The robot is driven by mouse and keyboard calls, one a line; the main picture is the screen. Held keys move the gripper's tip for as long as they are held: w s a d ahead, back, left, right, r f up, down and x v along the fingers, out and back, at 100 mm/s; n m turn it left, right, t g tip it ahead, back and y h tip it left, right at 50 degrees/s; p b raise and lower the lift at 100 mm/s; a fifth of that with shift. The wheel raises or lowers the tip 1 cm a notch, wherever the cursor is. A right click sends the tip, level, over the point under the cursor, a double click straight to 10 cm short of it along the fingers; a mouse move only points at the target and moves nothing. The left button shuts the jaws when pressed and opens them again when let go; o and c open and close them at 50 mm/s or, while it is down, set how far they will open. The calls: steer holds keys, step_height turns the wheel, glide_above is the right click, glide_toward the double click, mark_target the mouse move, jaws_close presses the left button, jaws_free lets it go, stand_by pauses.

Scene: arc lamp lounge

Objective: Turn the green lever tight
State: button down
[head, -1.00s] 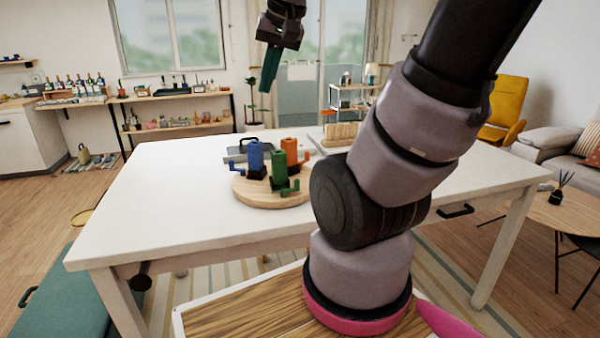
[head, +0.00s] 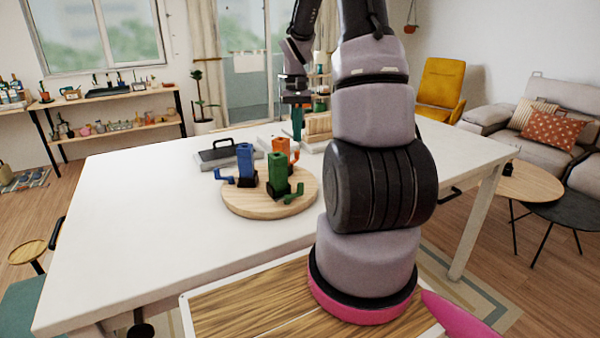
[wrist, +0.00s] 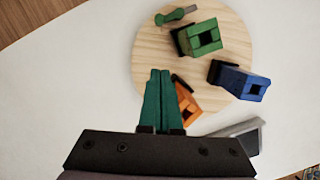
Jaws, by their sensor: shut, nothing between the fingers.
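The green lever (head: 294,196) sticks out low from the front right of the green block (head: 279,172), near the front edge of a round wooden board (head: 250,207). In the wrist view the green lever (wrist: 176,15) lies at the board's far edge, beside the green block (wrist: 203,37). My gripper (head: 297,138) is behind the board, near the orange block (head: 281,148). In the wrist view my gripper's green fingers (wrist: 160,78) are together and empty, beside the orange block (wrist: 187,98) and apart from the green lever.
A blue block (head: 245,163) with a blue lever (head: 224,175) stands on the board's left side. The white table (head: 130,220) is clear at left.

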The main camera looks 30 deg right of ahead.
mark_target(289, 194)
steer(key=shift+w+d+f, duration=0.25)
steer(key=shift+d+f, duration=0.2)
steer(key=shift+f, duration=0.3)
steer(key=x, duration=0.9)
steer(key=shift+s+a+f, duration=0.15)
steer(key=shift+s+f, duration=0.05)
steer(key=shift+s, duration=0.1)
steer(key=s, duration=0.1)
steer(key=s+a, duration=0.1)
steer(key=shift+s+a+f, duration=0.15)
steer(key=shift+s+f, duration=0.05)
steer(key=shift+s, duration=0.2)
steer(key=shift+s+a, duration=0.2)
steer(key=shift+s, duration=0.2)
